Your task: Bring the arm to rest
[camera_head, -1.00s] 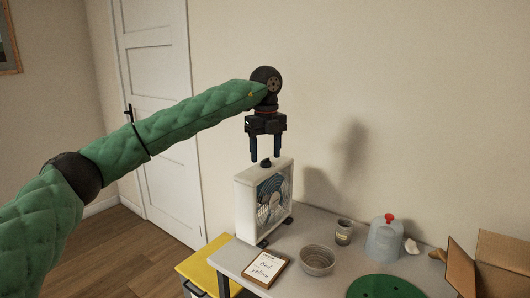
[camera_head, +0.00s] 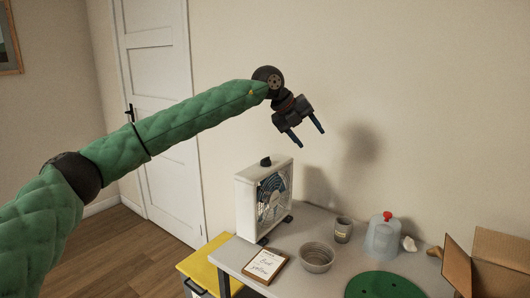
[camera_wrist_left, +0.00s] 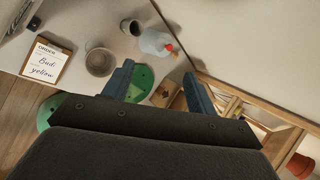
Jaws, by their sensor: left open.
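My left gripper (camera_head: 306,138) is open and empty in the head view. It hangs in the air above and to the right of the white box fan (camera_head: 248,207), tilted with its fingers pointing down and to the right. The fan stands upright on the grey table, with a dark knob (camera_head: 265,161) on top. The gripper's two blue fingers (camera_wrist_left: 158,82) show apart in the left wrist view, with nothing between them in their grip. My right gripper is not in view.
On the grey table (camera_head: 237,256) are an order board (camera_head: 266,266), a ribbed bowl (camera_head: 316,257), a small cup (camera_head: 343,230), a clear jug with red top (camera_head: 383,238), a green disc (camera_head: 383,286) and a cardboard box (camera_head: 500,262). The air around the gripper is clear.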

